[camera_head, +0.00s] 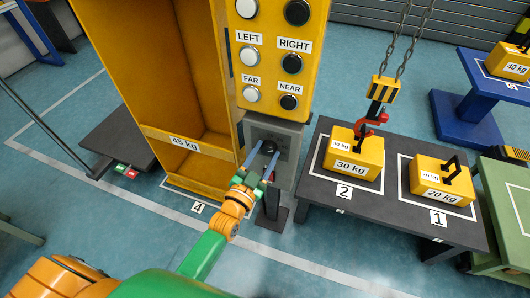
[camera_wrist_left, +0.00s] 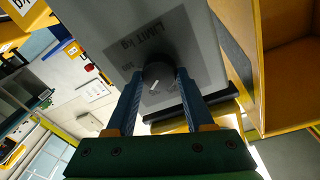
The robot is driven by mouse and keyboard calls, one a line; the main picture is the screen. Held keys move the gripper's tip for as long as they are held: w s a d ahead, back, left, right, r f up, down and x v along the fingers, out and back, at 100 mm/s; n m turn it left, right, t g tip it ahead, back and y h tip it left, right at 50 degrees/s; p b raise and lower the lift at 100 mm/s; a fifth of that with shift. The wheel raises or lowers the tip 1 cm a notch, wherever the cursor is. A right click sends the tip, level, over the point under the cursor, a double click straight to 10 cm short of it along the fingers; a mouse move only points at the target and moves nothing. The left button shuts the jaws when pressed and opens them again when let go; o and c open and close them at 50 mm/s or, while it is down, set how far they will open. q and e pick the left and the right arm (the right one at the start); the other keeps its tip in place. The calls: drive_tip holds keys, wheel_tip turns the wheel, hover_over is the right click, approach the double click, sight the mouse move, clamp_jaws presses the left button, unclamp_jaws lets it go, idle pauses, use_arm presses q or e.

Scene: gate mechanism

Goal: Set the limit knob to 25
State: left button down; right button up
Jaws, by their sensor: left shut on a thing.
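The limit knob (camera_head: 269,146) is dark and round, on a grey panel (camera_head: 290,132) below the yellow button box. In the left wrist view the knob (camera_wrist_left: 158,76) carries a short white pointer mark, and the grey plate (camera_wrist_left: 200,45) around it reads "LIMIT kg". A small number near the knob is too blurred to read surely, and other scale marks are hidden or unclear. My left gripper (camera_head: 266,150) has its two blue fingers on either side of the knob, shut on it. The fingers (camera_wrist_left: 158,82) also show in the left wrist view. My right gripper is not in view.
The button box (camera_head: 272,75) has white and black buttons labelled LEFT, RIGHT, FAR and NEAR. A tall yellow frame marked 45 kg (camera_head: 183,142) stands left. A dark table (camera_head: 390,212) holds a 30 kg block (camera_head: 358,166) under a red hook (camera_head: 369,130) and another yellow block (camera_head: 428,188).

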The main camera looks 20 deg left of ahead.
use_arm(q)
drive_tip(key=n, duration=0.5)
drive_tip(key=shift+n+t+y, duration=0.3)
drive_tip(key=shift+n, duration=0.1)
drive_tip(key=n, duration=0.6)
drive_tip(key=shift+f+y, duration=0.1)
drive_tip(key=shift+y, duration=0.2)
drive_tip(key=shift+c, duration=1.4)
unclamp_jaws()
drive_tip(key=s+p, duration=0.1)
drive_tip(key=s, duration=0.6)
drive_tip(key=shift+a+f, duration=0.2)
drive_tip(key=shift+f, duration=0.15)
